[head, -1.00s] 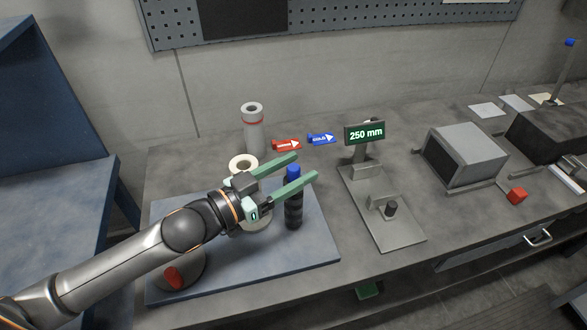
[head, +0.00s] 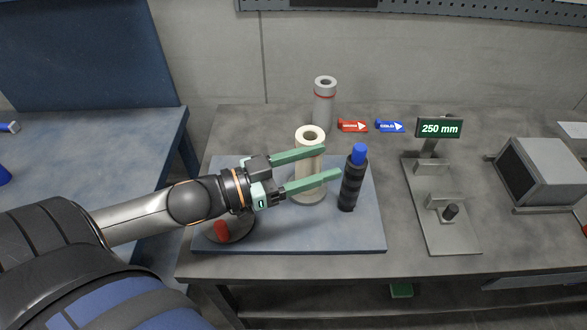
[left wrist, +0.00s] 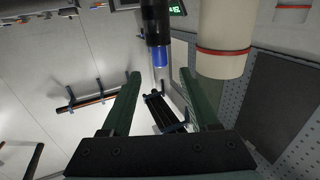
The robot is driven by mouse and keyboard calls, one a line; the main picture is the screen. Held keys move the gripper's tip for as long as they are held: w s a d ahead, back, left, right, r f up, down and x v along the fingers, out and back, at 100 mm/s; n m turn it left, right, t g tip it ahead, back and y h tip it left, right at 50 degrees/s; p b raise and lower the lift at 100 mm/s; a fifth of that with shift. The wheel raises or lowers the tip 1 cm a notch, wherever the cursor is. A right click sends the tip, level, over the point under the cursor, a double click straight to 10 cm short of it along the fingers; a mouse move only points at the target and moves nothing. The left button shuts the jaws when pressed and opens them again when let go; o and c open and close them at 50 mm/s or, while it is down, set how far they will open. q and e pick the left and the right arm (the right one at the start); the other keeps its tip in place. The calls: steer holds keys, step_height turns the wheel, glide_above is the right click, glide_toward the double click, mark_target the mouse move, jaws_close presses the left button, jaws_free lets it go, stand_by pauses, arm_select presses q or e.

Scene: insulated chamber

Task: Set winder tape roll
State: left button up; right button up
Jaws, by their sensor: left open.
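My left gripper (head: 332,162) is open. Its two green fingers reach right, crossing the cream hollow roll (head: 310,136) in the head view; I cannot tell whether the roll is between them. This roll stands upright on a round base (head: 309,196) on the blue mat (head: 270,240). A black ribbed cylinder with a blue cap (head: 352,185) stands just right of the fingertips, and shows in the left wrist view (left wrist: 155,22). A pale cylinder with a red band (left wrist: 222,30) is beyond the right-hand finger there. My right gripper is not in view.
A grey cylinder with a red band (head: 324,104) stands behind the mat. Red (head: 352,126) and blue (head: 390,126) arrow tags lie beside it. A stand with a "250 mm" display (head: 440,128) and a grey box (head: 545,172) are right. A red part (head: 222,230) is at the mat's left.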

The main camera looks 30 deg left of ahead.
arm_select(q)
steer(key=shift+v, duration=2.1)
steer(key=shift+c, duration=0.2)
